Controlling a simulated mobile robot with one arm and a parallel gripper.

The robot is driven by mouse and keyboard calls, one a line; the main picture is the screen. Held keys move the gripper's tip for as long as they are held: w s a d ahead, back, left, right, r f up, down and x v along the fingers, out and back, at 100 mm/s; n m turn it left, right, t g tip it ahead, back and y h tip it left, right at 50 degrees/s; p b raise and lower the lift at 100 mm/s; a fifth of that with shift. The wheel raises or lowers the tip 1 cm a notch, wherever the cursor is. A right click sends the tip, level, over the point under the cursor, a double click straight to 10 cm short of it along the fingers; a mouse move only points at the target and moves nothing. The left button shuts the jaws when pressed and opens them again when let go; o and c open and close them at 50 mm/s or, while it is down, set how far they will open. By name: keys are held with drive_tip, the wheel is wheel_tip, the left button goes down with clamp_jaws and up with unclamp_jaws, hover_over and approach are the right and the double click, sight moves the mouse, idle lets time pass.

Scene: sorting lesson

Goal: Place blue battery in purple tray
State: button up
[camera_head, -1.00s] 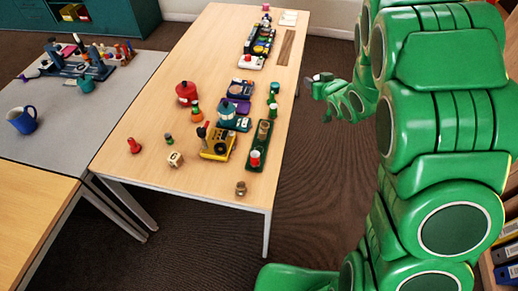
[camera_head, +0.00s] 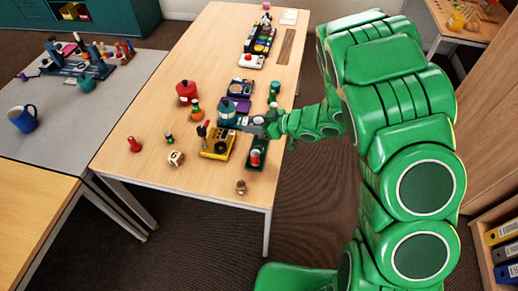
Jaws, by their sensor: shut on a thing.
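The purple tray (camera_head: 243,106) lies on the long wooden table, behind the teal pot and partly hidden by it. My gripper (camera_head: 246,124) reaches in from the right over the table's right side, just right of the teal pot and in front of the purple tray. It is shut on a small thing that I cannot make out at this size. I cannot pick out the blue battery for certain.
The teal pot (camera_head: 226,113) is close by my gripper. A yellow device (camera_head: 217,146) and a dark green tray (camera_head: 256,157) stand in front. A red pot (camera_head: 187,92) is left of the purple tray.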

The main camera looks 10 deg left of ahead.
sight(255, 148)
drive_tip(key=shift+f, duration=4.8)
drive_tip(key=shift+f, duration=0.2)
drive_tip(key=o, duration=1.1)
drive_tip(key=shift+f+v, duration=0.2)
drive_tip(key=shift+v, duration=3.75)
